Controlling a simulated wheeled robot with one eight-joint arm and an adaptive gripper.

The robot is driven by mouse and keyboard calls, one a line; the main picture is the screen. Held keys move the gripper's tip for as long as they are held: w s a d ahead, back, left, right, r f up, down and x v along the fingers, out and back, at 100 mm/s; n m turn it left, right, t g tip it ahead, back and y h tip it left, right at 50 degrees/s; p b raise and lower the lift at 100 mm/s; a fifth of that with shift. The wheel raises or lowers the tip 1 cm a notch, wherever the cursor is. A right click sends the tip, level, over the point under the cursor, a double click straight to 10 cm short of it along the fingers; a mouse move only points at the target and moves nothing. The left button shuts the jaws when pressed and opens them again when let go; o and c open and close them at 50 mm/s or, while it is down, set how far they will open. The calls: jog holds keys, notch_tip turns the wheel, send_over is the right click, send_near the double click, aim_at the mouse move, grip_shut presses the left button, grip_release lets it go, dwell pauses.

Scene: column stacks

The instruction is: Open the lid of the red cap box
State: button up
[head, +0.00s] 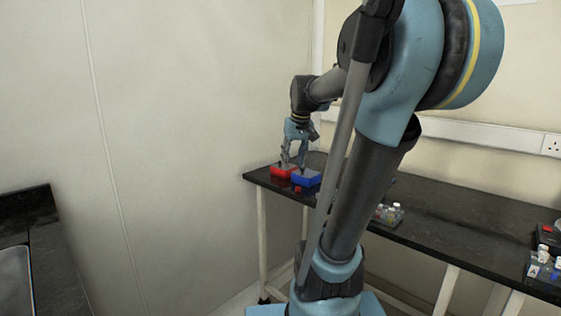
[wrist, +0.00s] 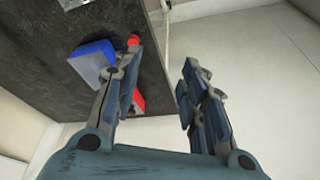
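A red box (head: 284,171) sits near the left end of the black bench, beside a blue box (head: 306,178). In the wrist view the red box (wrist: 139,101) is mostly hidden behind the left finger, and the blue box (wrist: 90,62) lies left of it. Whether the red box's lid is open is too small to tell. My gripper (head: 293,160) is above the two boxes in the head view. In the wrist view my gripper (wrist: 158,78) is open, its fingers apart with nothing between them.
A small red object (head: 297,189) lies in front of the boxes and also shows in the wrist view (wrist: 133,39). A rack of small bottles (head: 388,213) stands further right on the black bench (head: 450,237). A wall closes off the left side.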

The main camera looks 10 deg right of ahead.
jog(key=w+r+n, duration=0.1)
jog(key=w+r, duration=0.3)
jog(key=w, duration=0.5)
jog(key=w+r, duration=0.5)
jog(key=w, duration=0.3)
jog(key=shift+t, duration=0.3)
jog(key=x, duration=1.7)
jog(key=shift+w+f, duration=0.2)
jog(key=shift+f, duration=0.15)
grip_shut()
